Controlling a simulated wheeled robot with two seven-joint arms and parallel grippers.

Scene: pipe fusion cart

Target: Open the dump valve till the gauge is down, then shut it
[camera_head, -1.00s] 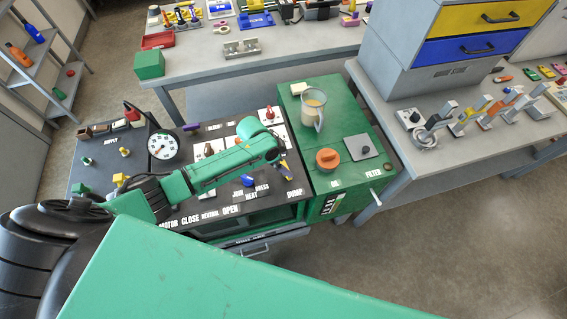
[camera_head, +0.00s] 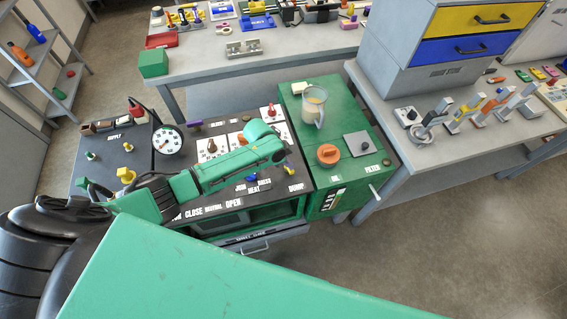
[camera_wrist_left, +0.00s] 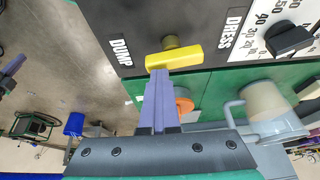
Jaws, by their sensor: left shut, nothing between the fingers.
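The yellow dump valve handle (camera_wrist_left: 174,57) stands on the dark panel beside the DUMP label in the left wrist view. It also shows small in the head view (camera_head: 289,170). My left gripper (camera_wrist_left: 158,72) has its purple fingers shut together and empty. The fingertips are right at the handle's edge; whether they touch it I cannot tell. In the head view the left arm reaches across the panel and its fingers are mostly hidden. The round white gauge (camera_head: 167,140) stands at the panel's left; its needle is too small to read. My right gripper is not in view.
A green side top beside the panel holds a clear jug (camera_head: 314,105), an orange knob (camera_head: 328,154) and a grey plate (camera_head: 357,144). Other knobs (camera_head: 127,175) stand on the panel. Workbenches stand behind and at right. The floor at lower right is clear.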

